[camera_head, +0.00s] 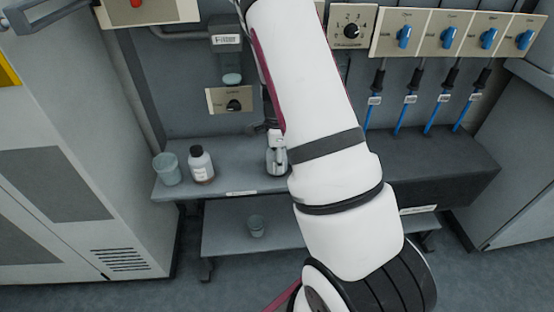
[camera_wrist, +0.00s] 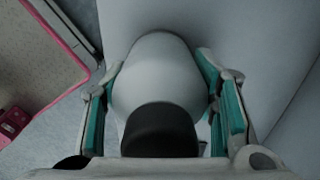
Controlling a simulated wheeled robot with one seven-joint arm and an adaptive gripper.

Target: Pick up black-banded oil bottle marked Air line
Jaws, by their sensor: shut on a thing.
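In the wrist view my gripper (camera_wrist: 163,90) is shut on a pale grey-white bottle (camera_wrist: 158,68) with a black cap (camera_wrist: 160,130). The teal finger pads lie along both sides of the bottle, and the cap end is nearest the camera. No label or marking on the held bottle can be read from this side. In the head view my arm crosses the middle of the picture, and I cannot make out the gripper there.
On the grey bench (camera_head: 233,183) stand a dark-capped bottle (camera_head: 201,166), a bluish cup (camera_head: 167,170) and a pale container (camera_head: 277,158) partly behind my arm. Another cup (camera_head: 256,226) is on the lower shelf (camera_head: 228,241). Blue-handled valves (camera_head: 448,37) line the upper right.

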